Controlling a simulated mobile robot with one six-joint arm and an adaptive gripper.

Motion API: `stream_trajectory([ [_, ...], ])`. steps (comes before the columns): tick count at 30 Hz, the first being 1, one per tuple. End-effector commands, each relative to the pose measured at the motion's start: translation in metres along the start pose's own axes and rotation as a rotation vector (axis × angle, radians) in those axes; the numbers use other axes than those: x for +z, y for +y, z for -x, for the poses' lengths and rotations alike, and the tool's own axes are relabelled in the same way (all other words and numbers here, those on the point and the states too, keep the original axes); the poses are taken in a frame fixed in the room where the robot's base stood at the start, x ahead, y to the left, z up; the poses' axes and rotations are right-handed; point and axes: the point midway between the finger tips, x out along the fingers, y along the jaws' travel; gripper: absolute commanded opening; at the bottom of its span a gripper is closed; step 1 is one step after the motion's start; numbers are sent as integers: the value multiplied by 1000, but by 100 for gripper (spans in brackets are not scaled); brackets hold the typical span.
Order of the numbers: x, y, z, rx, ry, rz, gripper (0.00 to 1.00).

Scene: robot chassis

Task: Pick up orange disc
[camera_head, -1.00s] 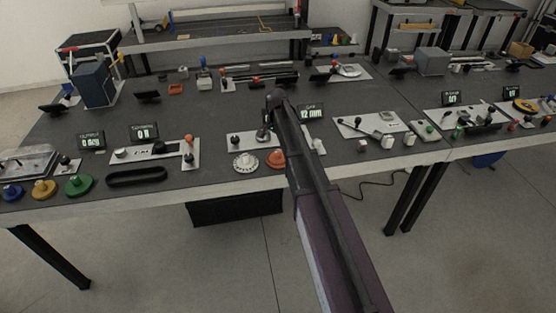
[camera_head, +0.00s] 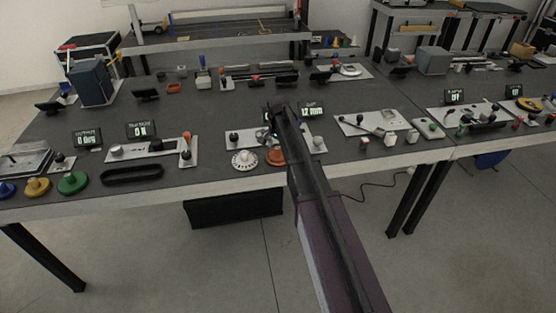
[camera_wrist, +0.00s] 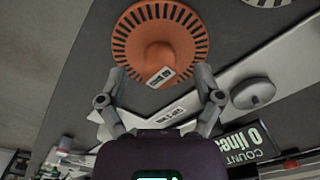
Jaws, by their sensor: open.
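The orange disc (camera_wrist: 192,42) lies on the grey table in the wrist view, a slotted round disc with a raised knob in its middle. In the head view the orange disc (camera_head: 275,157) is near the table's front edge, partly hidden by my arm. My gripper (camera_wrist: 160,80) is open, its two fingers pointing toward the disc with the knob just beyond and between the fingertips. In the head view my gripper (camera_head: 271,135) is beside and above the disc, mostly hidden behind my arm. Nothing is held.
A white slotted disc (camera_head: 244,161) lies just left of the orange one. A white plate with a black knob (camera_head: 234,138) is behind it. A display (camera_head: 312,109) stands behind my arm. The table's front edge (camera_head: 220,185) is close.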

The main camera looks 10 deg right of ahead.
Motion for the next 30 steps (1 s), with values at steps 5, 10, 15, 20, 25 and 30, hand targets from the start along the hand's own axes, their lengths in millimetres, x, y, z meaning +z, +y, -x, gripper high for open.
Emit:
stream_trajectory([
  [5, 0, 0, -7, 0, 0, 0, 84],
  [10, 0, 0, -6, 0, 0, 0, 84],
  [15, 0, 0, -6, 0, 0, 0, 84],
  [20, 0, 0, -6, 0, 0, 0, 84],
  [25, 0, 0, -6, 0, 0, 0, 60],
  [30, 0, 0, -6, 0, 0, 0, 10],
])
